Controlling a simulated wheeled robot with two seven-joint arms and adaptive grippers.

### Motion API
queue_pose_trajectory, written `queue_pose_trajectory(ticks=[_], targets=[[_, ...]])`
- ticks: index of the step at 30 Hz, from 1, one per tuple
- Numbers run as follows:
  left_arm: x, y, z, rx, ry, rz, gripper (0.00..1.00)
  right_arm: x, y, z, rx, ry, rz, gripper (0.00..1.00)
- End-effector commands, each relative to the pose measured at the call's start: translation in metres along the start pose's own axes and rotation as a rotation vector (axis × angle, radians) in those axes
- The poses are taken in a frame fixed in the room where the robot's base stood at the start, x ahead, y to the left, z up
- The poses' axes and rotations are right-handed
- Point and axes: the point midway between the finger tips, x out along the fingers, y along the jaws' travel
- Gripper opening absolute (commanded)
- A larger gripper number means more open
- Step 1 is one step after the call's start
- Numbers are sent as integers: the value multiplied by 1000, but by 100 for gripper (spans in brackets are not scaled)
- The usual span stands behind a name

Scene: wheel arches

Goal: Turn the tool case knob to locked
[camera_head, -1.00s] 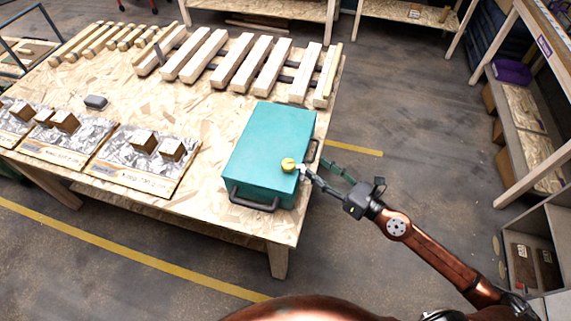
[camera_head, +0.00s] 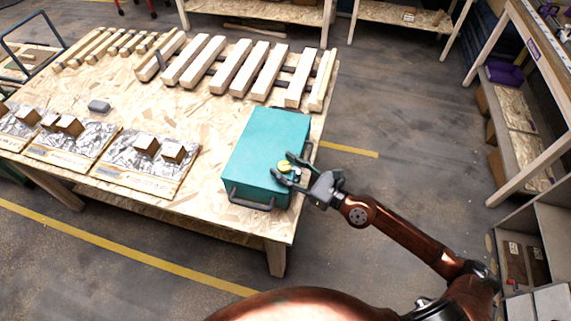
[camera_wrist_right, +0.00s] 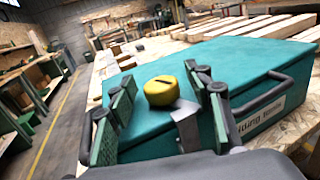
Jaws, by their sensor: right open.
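The teal tool case (camera_head: 262,143) lies closed near the right edge of the wooden table. Its yellow knob (camera_head: 283,167) sits on the lid near the right side; the right wrist view shows the knob (camera_wrist_right: 162,90) with a dark slot across its top and a grey metal piece (camera_wrist_right: 186,122) beside it. My right gripper (camera_head: 288,168) is open, with its fingers on either side of the knob. In the right wrist view the green-padded fingers (camera_wrist_right: 160,95) stand apart around the knob; I cannot tell whether either touches it. My left gripper is not in view.
Dark handles stick out at the case's front (camera_head: 252,203) and right side. Foil-covered boards with wooden blocks (camera_head: 152,160) lie on the table to the left. Wooden beams (camera_head: 232,66) lie along the back. A shelf rack (camera_head: 520,130) stands at the far right.

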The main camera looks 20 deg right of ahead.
Motion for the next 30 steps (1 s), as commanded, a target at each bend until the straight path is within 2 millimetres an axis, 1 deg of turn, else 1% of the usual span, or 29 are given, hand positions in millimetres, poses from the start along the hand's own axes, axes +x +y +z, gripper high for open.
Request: queue_pose_trajectory(ticks=[4, 11, 12, 30], targets=[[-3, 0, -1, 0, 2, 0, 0, 7, 0, 0, 0, 0, 1, 47], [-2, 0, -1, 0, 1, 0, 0, 7, 0, -2, 1, 2, 0, 47], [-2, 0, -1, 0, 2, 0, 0, 7, 0, -1, 1, 1, 0, 45], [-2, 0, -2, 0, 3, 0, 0, 7, 0, -1, 1, 1, 0, 4]])
